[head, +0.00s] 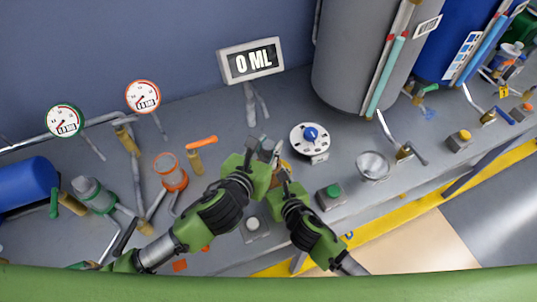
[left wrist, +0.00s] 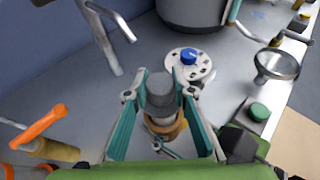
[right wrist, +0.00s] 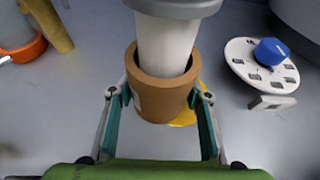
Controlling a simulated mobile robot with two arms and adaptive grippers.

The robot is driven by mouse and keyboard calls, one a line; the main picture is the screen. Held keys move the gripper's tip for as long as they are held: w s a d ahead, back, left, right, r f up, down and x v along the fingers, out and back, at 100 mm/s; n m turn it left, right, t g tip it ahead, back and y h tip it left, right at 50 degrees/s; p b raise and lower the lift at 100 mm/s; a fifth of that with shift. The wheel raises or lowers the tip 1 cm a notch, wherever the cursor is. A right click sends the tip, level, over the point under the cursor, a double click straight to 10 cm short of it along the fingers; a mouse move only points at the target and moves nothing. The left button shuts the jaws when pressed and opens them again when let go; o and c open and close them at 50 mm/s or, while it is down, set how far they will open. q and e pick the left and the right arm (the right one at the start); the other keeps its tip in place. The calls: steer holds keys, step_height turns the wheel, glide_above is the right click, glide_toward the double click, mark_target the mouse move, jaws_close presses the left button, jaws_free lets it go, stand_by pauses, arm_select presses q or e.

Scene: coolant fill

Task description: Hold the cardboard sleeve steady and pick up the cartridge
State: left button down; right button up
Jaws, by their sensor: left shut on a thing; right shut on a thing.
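The cardboard sleeve (right wrist: 160,97) is a brown open-topped tube, standing roughly upright. My right gripper (right wrist: 160,100) is shut on it, one finger on each side. The cartridge (right wrist: 168,45) has a white body and a grey cap; its lower part is inside the sleeve and much of the white body shows above the rim. My left gripper (left wrist: 160,95) is shut on the cartridge's grey cap (left wrist: 160,90), above the sleeve. In the head view both grippers meet at the front middle of the bench, and the fingers mostly hide the cartridge and sleeve.
A white dial with a blue knob (head: 311,135) stands close to the right of the grippers. A metal funnel (head: 373,165) and a green button box (head: 330,196) are farther right. An orange-handled valve (head: 200,142) is to the left. The display (head: 251,62) reads 0 ML.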

arm_select(q)
step_height(320, 180, up, 5)
steer(key=shift+r, duration=0.2)
arm_select(e)
steer(key=o, duration=1.2)
steer(key=v, duration=1.2)
